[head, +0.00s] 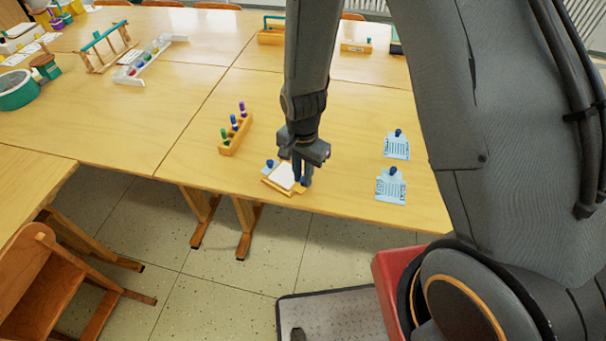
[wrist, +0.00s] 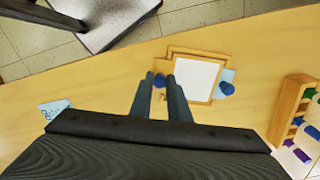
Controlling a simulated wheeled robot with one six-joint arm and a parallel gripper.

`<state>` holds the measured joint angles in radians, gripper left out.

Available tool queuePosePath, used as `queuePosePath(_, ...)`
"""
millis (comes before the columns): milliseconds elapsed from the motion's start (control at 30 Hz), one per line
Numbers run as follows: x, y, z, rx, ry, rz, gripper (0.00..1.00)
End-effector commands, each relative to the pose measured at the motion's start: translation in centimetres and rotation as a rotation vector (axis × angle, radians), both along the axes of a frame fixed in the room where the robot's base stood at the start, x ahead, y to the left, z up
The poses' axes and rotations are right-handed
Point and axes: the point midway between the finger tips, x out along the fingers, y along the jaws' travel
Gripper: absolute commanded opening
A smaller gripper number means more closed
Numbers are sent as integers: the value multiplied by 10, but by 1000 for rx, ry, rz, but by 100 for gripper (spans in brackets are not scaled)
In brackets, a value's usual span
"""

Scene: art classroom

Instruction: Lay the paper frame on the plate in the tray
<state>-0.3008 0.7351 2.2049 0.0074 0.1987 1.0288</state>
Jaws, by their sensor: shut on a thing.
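The paper frame (head: 283,176), a white sheet in a thin wooden border, lies over or just above the wooden tray (head: 268,182) near the table's front edge. It also shows in the wrist view (wrist: 197,77). My gripper (head: 301,180) points down and is shut on the frame's dark blue knob (wrist: 159,81). A light blue plate (wrist: 229,75) with a blue knob (wrist: 227,88) sticks out from under the frame on the side away from my gripper. The sheet hides most of the plate. I cannot tell whether the frame touches it.
Two light blue cards with blue knobs (head: 397,146) (head: 390,186) lie to the right. A wooden rack (head: 235,134) with coloured pegs stands at the left. The table between is clear. The table's front edge is close to the tray.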

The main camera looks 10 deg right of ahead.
Motion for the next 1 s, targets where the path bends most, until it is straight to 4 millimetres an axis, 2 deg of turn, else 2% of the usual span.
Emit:
queuePosePath(433, 0, 0, 0, 0, 0, 0, 0)
queuePosePath(467, 0, 0, 0, 0, 0, 0, 19)
queuePosePath(567, 0, 0, -1, 0, 0, 0, 36)
queuePosePath(1000, 0, 0, -1, 0, 0, 0, 38)
